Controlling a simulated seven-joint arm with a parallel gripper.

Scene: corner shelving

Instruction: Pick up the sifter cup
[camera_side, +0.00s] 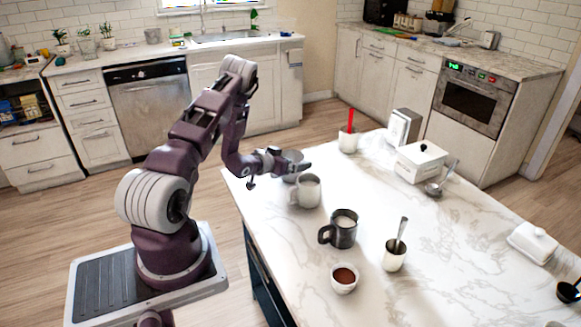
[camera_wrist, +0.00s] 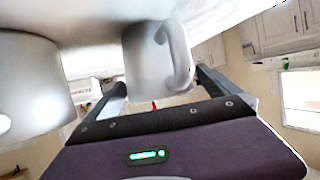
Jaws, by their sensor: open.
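A grey metal cup with a handle, apparently the sifter cup (camera_wrist: 143,62), is in front of my gripper in the wrist view, between the lines of the two fingers. The wrist picture looks upside down, with the tabletop above.
A light grey mug (camera_side: 309,191) stands close beside my gripper. A dark mug (camera_side: 343,232), a white cup with a spoon (camera_side: 394,258) and a small cup of brown powder (camera_side: 344,280) stand nearer. A white box (camera_side: 420,165) is farther right. The marble counter's right middle is clear.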

